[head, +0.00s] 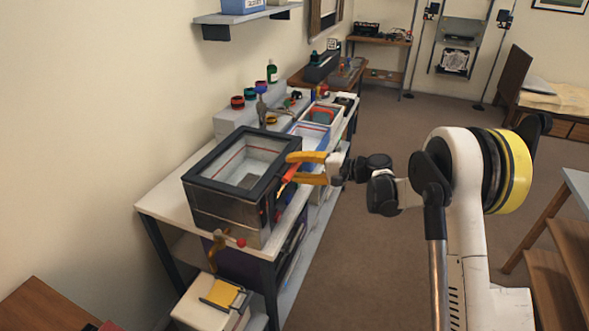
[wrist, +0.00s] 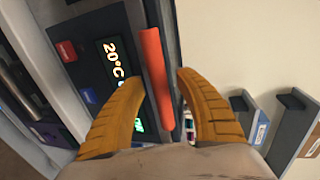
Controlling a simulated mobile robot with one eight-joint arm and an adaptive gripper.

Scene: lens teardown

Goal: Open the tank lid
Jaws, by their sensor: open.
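The tank (head: 225,208) is a metal box on the white bench. Its lid (head: 247,163) is a dark frame with a clear window and lies shut on top. An orange handle (head: 288,177) is at the lid's right side; it also shows in the wrist view (wrist: 154,75) as a long orange bar. My gripper (head: 292,168) is open, with yellow-orange fingers at the handle. In the wrist view my gripper (wrist: 160,85) has one finger on each side of the handle's lower part. I cannot tell whether the fingers touch it.
A panel reading 20°C (wrist: 113,60) with red and blue buttons is beside the handle. Bins (head: 312,132) and small coloured items stand behind the tank on the bench (head: 160,203). A wall shelf (head: 245,16) hangs above. The floor (head: 380,270) right of the bench is clear.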

